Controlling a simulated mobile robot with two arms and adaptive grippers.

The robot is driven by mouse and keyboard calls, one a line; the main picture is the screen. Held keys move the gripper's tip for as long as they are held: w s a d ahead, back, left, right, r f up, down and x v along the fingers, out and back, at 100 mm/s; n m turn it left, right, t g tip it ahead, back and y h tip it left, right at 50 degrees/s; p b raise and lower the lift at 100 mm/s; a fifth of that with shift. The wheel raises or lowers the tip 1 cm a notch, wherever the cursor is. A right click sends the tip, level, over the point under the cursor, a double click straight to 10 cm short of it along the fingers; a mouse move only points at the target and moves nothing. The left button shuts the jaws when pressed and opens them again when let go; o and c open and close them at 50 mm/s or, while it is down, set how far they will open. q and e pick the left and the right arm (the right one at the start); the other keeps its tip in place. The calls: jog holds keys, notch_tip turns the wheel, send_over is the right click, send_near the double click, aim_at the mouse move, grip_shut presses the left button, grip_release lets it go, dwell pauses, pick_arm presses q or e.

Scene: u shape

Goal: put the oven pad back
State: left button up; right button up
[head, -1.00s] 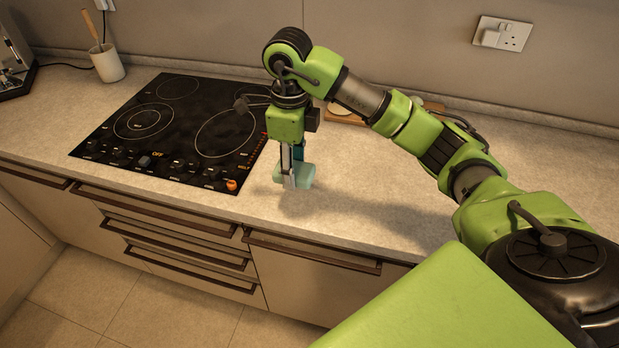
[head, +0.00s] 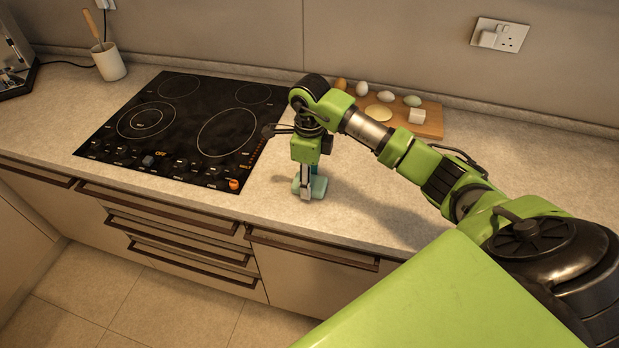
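A mint-teal oven pad (head: 319,187) is at the front part of the counter, right of the hob. My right gripper (head: 306,188) points down over it, with pad showing on both sides of the fingers. The gripper looks shut on the pad. The fingers hide part of the pad, and I cannot tell whether its underside touches the counter. My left gripper is not in view.
A black hob (head: 180,130) with an orange knob fills the counter to the left. A wooden board (head: 432,128) with eggs and a white block stands behind my arm. A white utensil pot (head: 109,64) is at the back left. The counter in front of the board is clear.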

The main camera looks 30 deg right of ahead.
jog(key=shift+f, duration=0.1)
jog(key=o, duration=1)
notch_tip(320, 180, up, 8)
jog(key=b, duration=0.2)
jog(key=shift+f+b, duration=0.2)
jog(key=shift+b, duration=0.1)
jog(key=shift+r, duration=2.35)
jog(key=shift+s+f, duration=0.1)
